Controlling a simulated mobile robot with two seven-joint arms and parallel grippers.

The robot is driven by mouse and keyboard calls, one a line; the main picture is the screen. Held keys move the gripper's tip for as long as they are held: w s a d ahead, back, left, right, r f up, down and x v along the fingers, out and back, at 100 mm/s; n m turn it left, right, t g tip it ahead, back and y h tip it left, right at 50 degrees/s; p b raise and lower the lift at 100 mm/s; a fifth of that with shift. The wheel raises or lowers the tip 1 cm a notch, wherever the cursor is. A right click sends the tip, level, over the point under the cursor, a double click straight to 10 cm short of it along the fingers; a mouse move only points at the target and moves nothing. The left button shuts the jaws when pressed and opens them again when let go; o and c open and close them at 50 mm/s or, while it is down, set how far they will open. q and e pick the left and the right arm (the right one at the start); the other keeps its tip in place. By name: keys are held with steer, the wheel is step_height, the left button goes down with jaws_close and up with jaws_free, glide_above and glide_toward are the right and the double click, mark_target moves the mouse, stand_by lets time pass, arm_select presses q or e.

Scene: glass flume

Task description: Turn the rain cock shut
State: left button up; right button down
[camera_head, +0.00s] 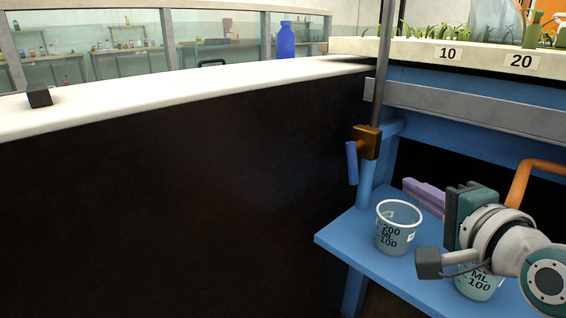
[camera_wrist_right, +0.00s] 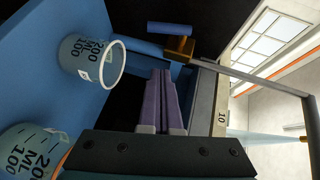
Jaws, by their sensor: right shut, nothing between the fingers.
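The rain cock has a brass body (camera_head: 367,142) on a thin grey upright pipe (camera_head: 381,60). Its blue lever (camera_head: 352,163) hangs down beside the body, roughly in line with the pipe. In the right wrist view the brass body (camera_wrist_right: 179,47) and blue lever (camera_wrist_right: 169,28) show beyond the fingertips. My right gripper (camera_head: 408,186) has purple fingers, closed together and empty. It is to the right of and below the cock, apart from the lever. Its fingers (camera_wrist_right: 160,74) point toward the cock in the wrist view. My left gripper is not in view.
A clear measuring beaker (camera_head: 397,228) stands on the blue shelf (camera_head: 345,240) below the cock. A second beaker (camera_head: 480,284) is partly hidden behind my right arm. A grey rail (camera_head: 480,115) runs above. A white-topped dark counter (camera_head: 180,85) fills the left, with a blue bottle (camera_head: 285,41).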

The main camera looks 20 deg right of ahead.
mark_target(357, 176)
steer(key=a+b+x, duration=0.2)
steer(key=b+x, duration=0.1)
steer(key=x, duration=0.6)
steer(key=shift+w+a+f+b, duration=0.15)
steer(key=shift+w+a+b, duration=0.2)
steer(key=shift+w, duration=0.2)
steer(key=b, duration=0.2)
steer(key=w+f+t+b, duration=0.1)
steer(key=shift+w+a+f+m+b, duration=0.1)
steer(key=shift+a+f+m+b, duration=0.1)
steer(key=shift+a+m+b, duration=0.15)
